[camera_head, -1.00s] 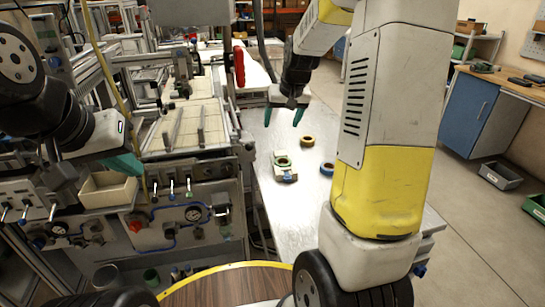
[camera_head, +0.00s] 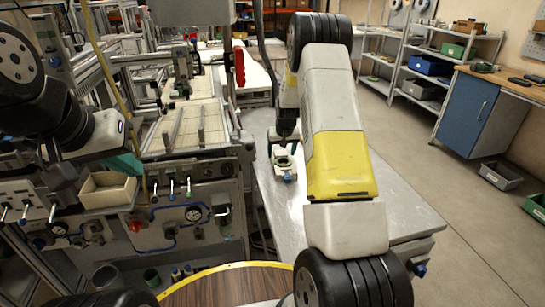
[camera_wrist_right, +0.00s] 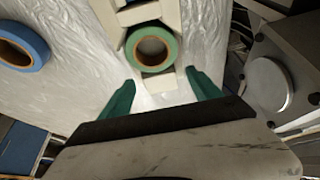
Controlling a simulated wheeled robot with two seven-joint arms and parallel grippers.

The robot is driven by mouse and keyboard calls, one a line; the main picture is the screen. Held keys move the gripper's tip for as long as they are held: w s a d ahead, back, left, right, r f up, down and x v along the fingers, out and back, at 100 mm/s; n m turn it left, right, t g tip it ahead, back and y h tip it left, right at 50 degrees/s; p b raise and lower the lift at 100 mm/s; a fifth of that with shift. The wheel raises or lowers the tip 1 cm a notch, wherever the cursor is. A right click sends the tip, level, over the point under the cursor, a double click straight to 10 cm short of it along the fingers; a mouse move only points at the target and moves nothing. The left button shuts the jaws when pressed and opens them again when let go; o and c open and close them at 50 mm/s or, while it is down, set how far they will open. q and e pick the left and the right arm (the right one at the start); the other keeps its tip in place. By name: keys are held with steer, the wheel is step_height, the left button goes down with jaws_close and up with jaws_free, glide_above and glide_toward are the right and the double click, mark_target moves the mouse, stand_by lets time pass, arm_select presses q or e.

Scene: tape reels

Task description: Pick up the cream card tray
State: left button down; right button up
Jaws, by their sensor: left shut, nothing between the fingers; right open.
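The cream card tray (camera_wrist_right: 146,13) lies on the silvery table, with a green tape reel (camera_wrist_right: 152,46) on it. In the head view the green reel (camera_head: 285,162) shows on the tray just below my right gripper. My right gripper (camera_wrist_right: 160,87) is open, its teal fingers apart on either side of the tray's near end in the wrist view. Nothing is between them that I can see as held. My left gripper (camera_head: 124,165) is shut and empty at the left, by the machine panel, far from the tray.
A blue tape reel (camera_wrist_right: 20,46) lies left of the tray in the wrist view. The table (camera_head: 405,205) is bare at the right of my right arm. A cream bin (camera_head: 108,190) sits on the machine panel at the left. A grey machine borders the table's left side.

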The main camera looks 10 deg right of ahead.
steer(key=shift+x, duration=0.8)
jaws_close()
steer(key=shift+r, duration=0.15)
